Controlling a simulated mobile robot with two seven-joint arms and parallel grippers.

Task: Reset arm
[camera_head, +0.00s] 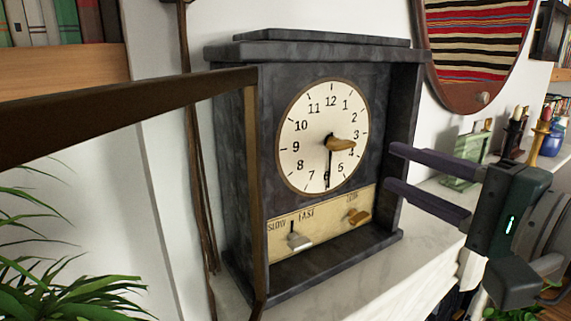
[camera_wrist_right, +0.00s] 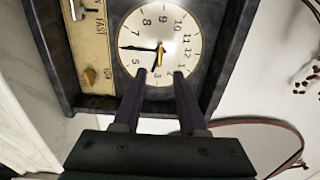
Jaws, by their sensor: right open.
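My right gripper (camera_head: 390,167) comes in from the right, in front of the right side of a dark stone clock (camera_head: 230,175). Its two purple-grey fingers are apart with nothing between them. In the right wrist view the fingertips (camera_wrist_right: 160,73) point at the clock face (camera_wrist_right: 185,45), and the orange hour hand (camera_wrist_right: 159,57) shows just beyond them. In the head view that hour hand (camera_head: 341,144) points between 3 and 4, and the black minute hand (camera_head: 328,170) points to about 6. A gap shows between fingertips and hour hand. My left gripper is not in view.
The clock's brown-framed door (camera_head: 254,190) stands open toward the left. Below the dial are a silver knob (camera_head: 299,241) and an orange knob (camera_head: 358,216). The clock stands on a white mantel (camera_head: 345,285). A plant (camera_head: 60,290) is at lower left; a green object (camera_head: 462,160) stands behind my gripper.

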